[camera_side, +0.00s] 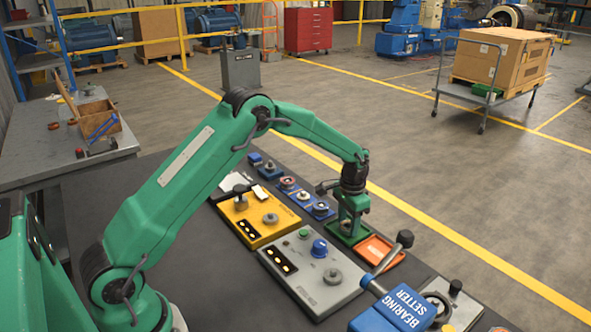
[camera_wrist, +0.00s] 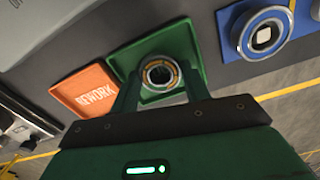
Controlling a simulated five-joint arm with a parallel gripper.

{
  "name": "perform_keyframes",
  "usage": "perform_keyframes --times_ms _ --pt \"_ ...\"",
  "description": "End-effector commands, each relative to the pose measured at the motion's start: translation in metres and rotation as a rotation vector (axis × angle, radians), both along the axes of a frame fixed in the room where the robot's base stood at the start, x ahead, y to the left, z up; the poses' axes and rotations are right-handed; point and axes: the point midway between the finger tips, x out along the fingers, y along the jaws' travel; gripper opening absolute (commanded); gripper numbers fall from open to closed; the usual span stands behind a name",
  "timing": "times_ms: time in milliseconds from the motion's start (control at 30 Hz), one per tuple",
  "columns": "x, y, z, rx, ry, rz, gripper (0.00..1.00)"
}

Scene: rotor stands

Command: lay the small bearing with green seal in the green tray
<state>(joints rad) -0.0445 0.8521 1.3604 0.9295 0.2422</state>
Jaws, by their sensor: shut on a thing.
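The green tray (camera_wrist: 197,45) shows in the wrist view under my fingers, and in the side view (camera_side: 341,240) below my gripper (camera_side: 352,222). In the wrist view my gripper (camera_wrist: 160,84) is shut on a small ring-shaped bearing (camera_wrist: 161,73), with a finger on either side. I cannot clearly make out a green seal. The bearing appears within the tray's outline in the wrist view. I cannot tell whether it touches the tray floor. In the side view the bearing is not clearly visible.
An orange tray (camera_wrist: 88,90) marked REWORK lies beside the green one. Blue stands (camera_side: 321,210) with round parts form a row on the other side. A yellow fixture (camera_side: 254,216), a grey fixture (camera_side: 310,272) and a blue bearing setter (camera_side: 398,312) are nearby.

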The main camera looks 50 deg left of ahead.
Motion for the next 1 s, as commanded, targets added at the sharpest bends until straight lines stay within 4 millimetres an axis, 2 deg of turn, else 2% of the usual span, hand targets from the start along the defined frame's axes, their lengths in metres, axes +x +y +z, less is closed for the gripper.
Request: perform_keyframes --times_ms 367,400,433,767,1000 --pt "0.0 0.0 -0.003 0.0 0.0 0.0 0.17" --pt "0.0 0.0 -0.003 0.0 0.0 0.0 0.5" --pt "0.0 0.0 -0.003 0.0 0.0 0.0 0.55" --pt "0.0 0.0 -0.002 0.0 -0.001 0.0 0.55" --pt "0.001 0.0 0.01 0.0 -0.003 0.0 0.55"
